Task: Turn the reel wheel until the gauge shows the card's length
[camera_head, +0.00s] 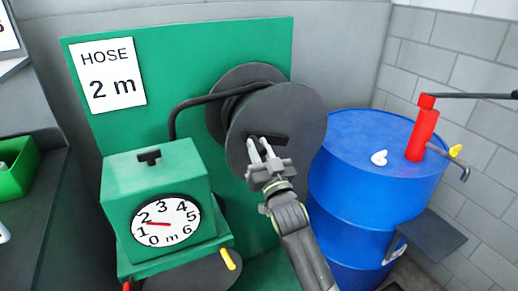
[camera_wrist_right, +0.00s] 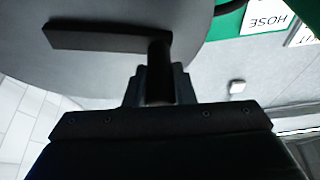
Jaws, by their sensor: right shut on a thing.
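The reel wheel (camera_head: 290,110) is a dark grey disc with a black crank bar (camera_head: 282,138) on its face. My right gripper (camera_head: 262,152) is shut on the dark crank handle at the wheel's front. The handle peg (camera_wrist_right: 159,68) shows between the fingers in the right wrist view. The white card (camera_head: 107,76) reads "HOSE 2 m". The round gauge (camera_head: 180,215) on the green box is marked 0 to 6 m. Its red needle (camera_head: 158,223) points left, between 1 and 2 and close to the 2. My left gripper is not in view.
A blue drum (camera_head: 370,165) with a red pump (camera_head: 424,130) stands to the right of the wheel. A black hose (camera_head: 195,99) runs from the reel down to the green gauge box (camera_head: 155,180). A green bin (camera_head: 18,170) is at the left edge.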

